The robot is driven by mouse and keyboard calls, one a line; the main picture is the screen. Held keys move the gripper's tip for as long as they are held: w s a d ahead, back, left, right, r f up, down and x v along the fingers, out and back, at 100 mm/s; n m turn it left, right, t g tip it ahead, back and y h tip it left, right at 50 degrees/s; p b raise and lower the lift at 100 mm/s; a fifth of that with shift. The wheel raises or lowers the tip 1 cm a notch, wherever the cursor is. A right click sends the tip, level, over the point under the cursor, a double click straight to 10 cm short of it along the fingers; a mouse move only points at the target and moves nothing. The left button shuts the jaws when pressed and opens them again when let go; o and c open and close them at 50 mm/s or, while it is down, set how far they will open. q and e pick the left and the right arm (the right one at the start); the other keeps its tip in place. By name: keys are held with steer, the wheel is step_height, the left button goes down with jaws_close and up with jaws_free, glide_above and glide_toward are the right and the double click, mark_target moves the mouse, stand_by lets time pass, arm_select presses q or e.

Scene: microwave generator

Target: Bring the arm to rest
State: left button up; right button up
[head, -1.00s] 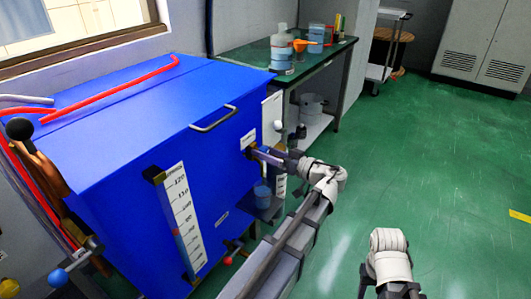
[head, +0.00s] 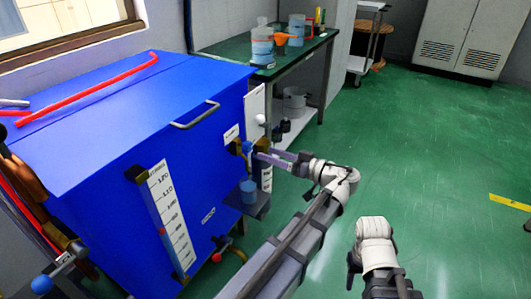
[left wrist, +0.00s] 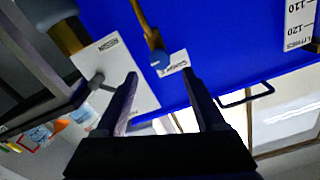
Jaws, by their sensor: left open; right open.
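My left gripper (head: 270,157) is open and empty in front of the blue tank (head: 110,130), its fingertips just short of a brass tap (head: 236,147) with a blue end. In the left wrist view, both fingers (left wrist: 160,95) are spread, and the brass tap (left wrist: 148,35) shows beyond the space between them, beside a white label (left wrist: 172,64). Nothing is held. My right arm's white wrist shows at the lower right of the head view; its fingers cannot be seen.
A blue cup (head: 248,190) stands on a small dark shelf below the tap. The tank lid has a metal handle (head: 195,115). A green-topped bench (head: 245,62) with bottles stands behind. Green floor (head: 440,160) is clear to the right.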

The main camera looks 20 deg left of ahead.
stand_by(0.4)
arm_select(q)
steer(key=s+d+f+m+h+p, duration=0.2)
steer(key=s+d+f+m+h, duration=0.2)
steer(key=f+m+h, duration=0.15)
steer(key=s+d+f+m+h+p, duration=0.1)
steer(key=s+d+f+m+h, duration=0.35)
steer(key=f, duration=0.25)
steer(key=s+d+f+m+g+h+p, duration=0.1)
steer(key=s+d+f+m+h, duration=0.1)
steer(key=s+d+m+h, duration=0.3)
steer(key=s+d+f+m+h+p, duration=0.1)
steer(key=s+d+f+m, duration=0.1)
steer(key=d, duration=0.5)
step_height(320, 180, up, 38)
steer(key=p, duration=3.8)
steer(key=shift+d+f+h, duration=0.15)
steer(key=shift+h, duration=0.25)
